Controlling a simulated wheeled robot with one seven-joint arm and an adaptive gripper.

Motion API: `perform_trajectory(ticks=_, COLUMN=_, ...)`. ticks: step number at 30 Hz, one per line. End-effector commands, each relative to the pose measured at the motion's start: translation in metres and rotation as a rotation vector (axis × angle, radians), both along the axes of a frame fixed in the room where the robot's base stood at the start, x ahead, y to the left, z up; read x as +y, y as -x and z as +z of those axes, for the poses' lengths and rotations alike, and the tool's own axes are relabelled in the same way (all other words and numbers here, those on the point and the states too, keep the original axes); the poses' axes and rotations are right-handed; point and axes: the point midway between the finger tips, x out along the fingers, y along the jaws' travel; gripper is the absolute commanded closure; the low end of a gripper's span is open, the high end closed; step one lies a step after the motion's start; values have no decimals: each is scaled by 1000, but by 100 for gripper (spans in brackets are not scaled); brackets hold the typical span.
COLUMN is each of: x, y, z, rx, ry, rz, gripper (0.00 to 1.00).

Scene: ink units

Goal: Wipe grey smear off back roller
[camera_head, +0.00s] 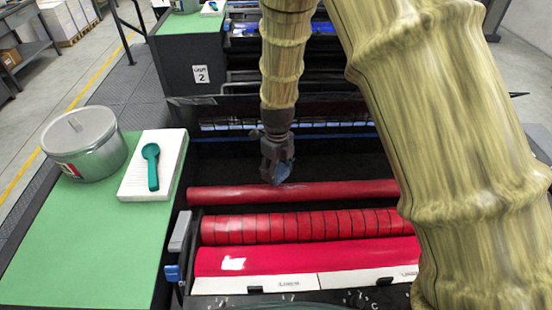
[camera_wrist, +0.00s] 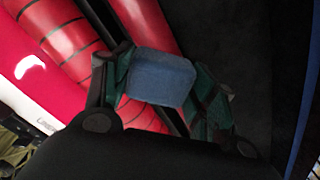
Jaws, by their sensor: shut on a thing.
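My gripper (camera_head: 277,160) points down over the dark recess just behind the back roller. It is shut on a blue block (camera_wrist: 162,78), which looks like a sponge or folded cloth and also shows in the head view (camera_head: 284,172). The back roller (camera_head: 320,191) is the plain red roller farthest back; its right end is hidden by my arm. It also shows in the wrist view (camera_wrist: 145,24), partly behind the block. The block is close to the roller's back edge; I cannot tell whether they touch. I cannot make out a grey smear on the visible part.
In front of the back roller are a grooved red roller (camera_head: 300,227) and a pink-red ink surface (camera_head: 300,258). On the green bench top (camera_head: 90,240) at left stand a lidded metal tin (camera_head: 84,150) and a white pad (camera_head: 132,178) with a teal spoon (camera_head: 152,168).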

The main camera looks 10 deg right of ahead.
Motion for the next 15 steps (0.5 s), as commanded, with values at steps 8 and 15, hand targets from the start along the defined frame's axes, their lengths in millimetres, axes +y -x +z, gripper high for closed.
perform_trajectory(ticks=8, x=-3, y=1, z=27, rx=1, ry=1, rz=-5, gripper=69)
perform_trajectory(ticks=15, x=-4, y=1, z=28, rx=1, ry=1, rz=-6, gripper=69)
